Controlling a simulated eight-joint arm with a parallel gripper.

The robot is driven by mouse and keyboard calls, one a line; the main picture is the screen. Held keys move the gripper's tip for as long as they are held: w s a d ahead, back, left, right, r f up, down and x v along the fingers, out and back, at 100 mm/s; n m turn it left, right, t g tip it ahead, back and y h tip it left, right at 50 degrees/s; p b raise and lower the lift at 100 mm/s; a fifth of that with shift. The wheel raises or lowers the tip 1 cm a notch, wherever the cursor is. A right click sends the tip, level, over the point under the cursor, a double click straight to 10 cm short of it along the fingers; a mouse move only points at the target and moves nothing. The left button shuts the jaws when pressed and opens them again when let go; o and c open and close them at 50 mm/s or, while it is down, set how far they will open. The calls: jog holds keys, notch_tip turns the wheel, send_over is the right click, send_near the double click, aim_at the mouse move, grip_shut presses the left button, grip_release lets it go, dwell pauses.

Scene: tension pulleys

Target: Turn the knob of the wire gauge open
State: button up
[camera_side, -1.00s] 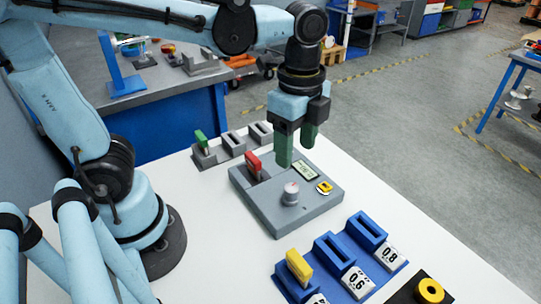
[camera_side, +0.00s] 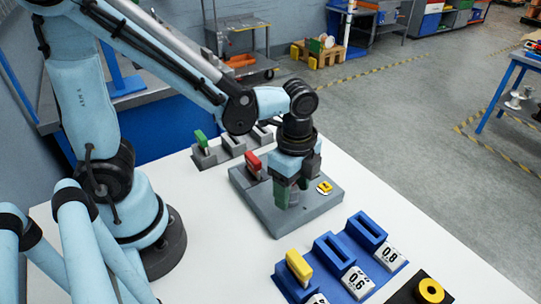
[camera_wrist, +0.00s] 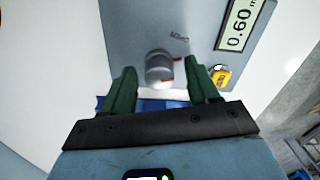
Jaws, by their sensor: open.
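The wire gauge (camera_side: 275,217) is a flat grey box on the white table, with a red piece (camera_side: 253,163) standing in a slot at its back left. Its grey round knob (camera_wrist: 159,68) with a red mark shows in the wrist view, ahead of and between my fingertips. In the side view the fingers largely hide the knob. My gripper (camera_wrist: 160,80) is open, its two green fingers one to each side of the knob; in the side view it is low over the gauge (camera_side: 287,192). I cannot tell whether the fingers touch the knob. The gauge display (camera_wrist: 237,28) reads 0.60.
A yellow button-like part (camera_wrist: 221,77) sits on the gauge by the display. Grey holders (camera_side: 232,146), one with a green piece (camera_side: 200,138), stand behind. Blue holders (camera_side: 330,252), one with a yellow piece (camera_side: 298,266), stand in front beside a yellow spool (camera_side: 430,290).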

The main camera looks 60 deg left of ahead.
jog(key=shift+f, duration=0.15)
jog(key=c, duration=1)
jog(key=shift+c, duration=0.2)
jog(key=shift+n, duration=0.3)
jog(key=n, duration=0.5)
jog(key=shift+n, duration=0.3)
jog(key=n, duration=0.5)
jog(key=shift+w+a+n, duration=0.1)
jog(key=shift+n, duration=0.2)
